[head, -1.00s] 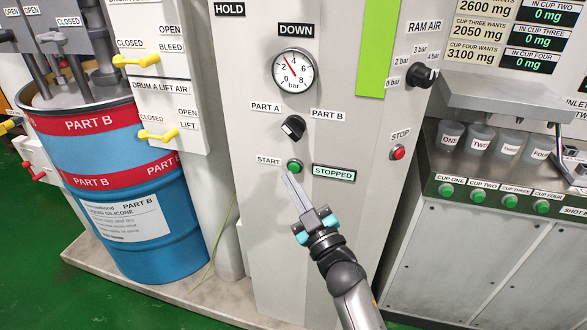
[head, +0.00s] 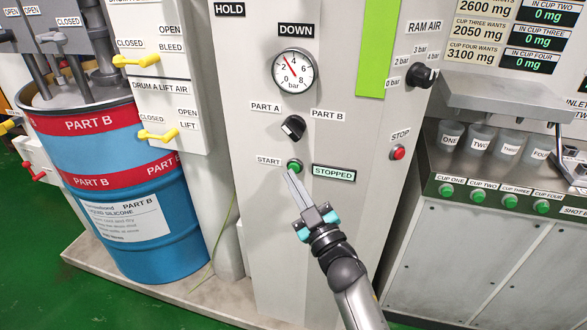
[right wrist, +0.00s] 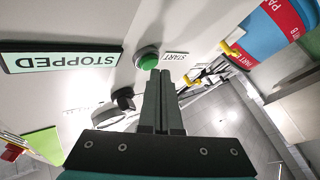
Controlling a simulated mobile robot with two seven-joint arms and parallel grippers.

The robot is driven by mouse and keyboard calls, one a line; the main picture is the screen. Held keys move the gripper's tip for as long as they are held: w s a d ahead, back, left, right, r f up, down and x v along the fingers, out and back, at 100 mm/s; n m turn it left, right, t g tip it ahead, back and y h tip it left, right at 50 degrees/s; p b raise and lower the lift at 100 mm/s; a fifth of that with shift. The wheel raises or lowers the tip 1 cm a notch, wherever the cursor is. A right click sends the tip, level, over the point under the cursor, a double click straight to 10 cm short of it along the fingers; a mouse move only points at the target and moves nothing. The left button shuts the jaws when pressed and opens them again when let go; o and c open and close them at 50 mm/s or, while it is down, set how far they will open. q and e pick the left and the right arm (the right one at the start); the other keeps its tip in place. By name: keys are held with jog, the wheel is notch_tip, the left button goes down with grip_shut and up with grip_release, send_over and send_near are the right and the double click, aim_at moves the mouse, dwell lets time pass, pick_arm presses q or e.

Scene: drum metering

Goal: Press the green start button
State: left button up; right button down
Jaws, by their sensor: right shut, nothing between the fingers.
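The green start button (head: 294,166) sits on the grey panel between the START label (head: 269,160) and the STOPPED display (head: 334,173). My right gripper (head: 290,174) is shut and empty, its fingertips just below the button in the head view. In the right wrist view the green button (right wrist: 147,59) is close beyond the tips of my shut fingers (right wrist: 160,72). I cannot tell whether they touch. The display there also reads STOPPED (right wrist: 62,61). My left gripper is not in view.
A red stop button (head: 397,152) is to the right, and a black part selector knob (head: 293,127) is above. A pressure gauge (head: 293,71) is higher up. The blue drum (head: 130,200) stands at left. Green cup buttons (head: 446,190) line the right-hand bench.

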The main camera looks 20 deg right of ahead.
jog(key=shift+w+d, duration=0.25)
jog(key=shift+w, duration=0.1)
dwell(1.0)
jog(key=shift+s, duration=0.15)
jog(key=shift+s+a+p, duration=0.3)
jog(key=shift+s+a, duration=0.15)
jog(key=shift+s, duration=0.1)
jog(key=s+a, duration=0.1)
jog(key=s+a+p, duration=0.1)
jog(key=s, duration=0.2)
jog(key=shift+s+a, duration=0.1)
jog(key=shift+a, duration=0.3)
dwell(0.6)
